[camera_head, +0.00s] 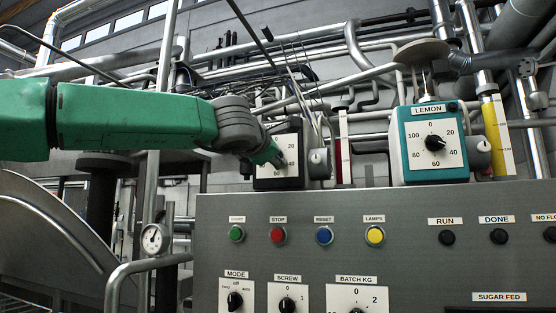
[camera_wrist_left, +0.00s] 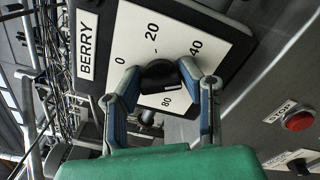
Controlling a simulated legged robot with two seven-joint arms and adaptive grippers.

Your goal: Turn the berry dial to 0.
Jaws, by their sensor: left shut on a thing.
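The berry dial is a white square plate on a dark box (camera_head: 291,143), left of the lemon dial in the head view. Its plate (camera_wrist_left: 125,30) fills the upper middle of the left wrist view beside a BERRY label (camera_wrist_left: 87,45). The black round knob (camera_wrist_left: 158,76) sits between the two fingers of my left gripper (camera_wrist_left: 160,82), which is shut on it. In the head view the gripper (camera_head: 275,157) covers part of the dial. The marks 0, 20, 40 and 80 show around the knob; the pointer's exact setting is hard to read. My right gripper is not in view.
The teal lemon dial (camera_head: 430,142) stands to the right. Below is a grey control panel (camera_head: 400,255) with coloured buttons, including a red stop button (camera_wrist_left: 297,121), and more knobs. Pipes crowd the space behind; a gauge (camera_head: 155,239) and rail are at the left.

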